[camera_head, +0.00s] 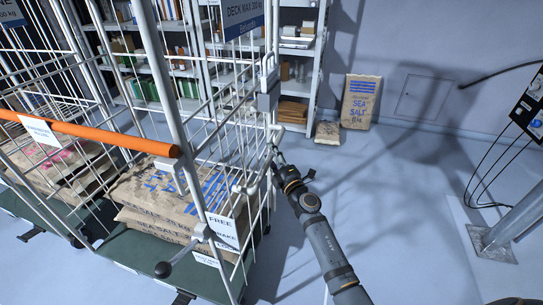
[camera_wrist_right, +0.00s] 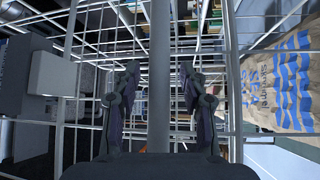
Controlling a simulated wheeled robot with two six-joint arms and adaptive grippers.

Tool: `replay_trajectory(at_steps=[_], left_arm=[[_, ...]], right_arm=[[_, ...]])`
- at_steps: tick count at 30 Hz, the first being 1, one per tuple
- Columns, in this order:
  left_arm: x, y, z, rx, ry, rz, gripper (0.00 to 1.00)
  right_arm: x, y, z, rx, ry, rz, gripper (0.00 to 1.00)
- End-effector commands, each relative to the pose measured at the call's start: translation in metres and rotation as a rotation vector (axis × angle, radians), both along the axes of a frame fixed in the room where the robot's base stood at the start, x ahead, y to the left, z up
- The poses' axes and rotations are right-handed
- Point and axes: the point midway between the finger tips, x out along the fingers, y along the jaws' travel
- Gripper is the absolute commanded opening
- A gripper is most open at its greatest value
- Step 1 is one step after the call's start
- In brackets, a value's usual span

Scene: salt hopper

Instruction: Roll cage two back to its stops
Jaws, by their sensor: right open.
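A white wire roll cage (camera_head: 187,118) stands at centre left in the head view, with a blue sign reading "DECK MAX 200 kg". Salt sacks (camera_head: 165,195) lie stacked on its green deck (camera_head: 140,255). A "FREE" tag (camera_head: 222,230) hangs near its lower front corner. No cage number is readable. My right gripper (camera_head: 276,153) is at the cage's right side. In the right wrist view its two fingers (camera_wrist_right: 158,85) are apart, one each side of a grey upright post (camera_wrist_right: 159,40). I cannot tell whether they touch it. My left gripper is not in view.
A second cage section with sacks (camera_head: 55,160) stands at far left, crossed by an orange bar (camera_head: 90,135). Shelving (camera_head: 315,60) stands behind. A sea salt bag (camera_head: 361,102) leans on the back wall. A metal post foot (camera_head: 492,243) is at right. Floor between is clear.

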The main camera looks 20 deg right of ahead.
Motion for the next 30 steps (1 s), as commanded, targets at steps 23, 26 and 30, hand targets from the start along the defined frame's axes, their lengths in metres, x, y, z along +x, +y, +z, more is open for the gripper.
replay_trajectory(at_steps=[23, 26, 30], left_arm=[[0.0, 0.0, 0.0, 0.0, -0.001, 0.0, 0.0], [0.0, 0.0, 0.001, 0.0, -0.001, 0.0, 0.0], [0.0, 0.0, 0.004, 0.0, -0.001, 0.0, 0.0]], right_arm=[[-0.001, 0.0, 0.0, 0.0, 0.0, 0.0, 0.0], [0.001, 0.002, 0.0, 0.003, 0.001, 0.0, 0.0], [0.007, 0.012, 0.001, 0.004, -0.001, 0.002, 0.0]])
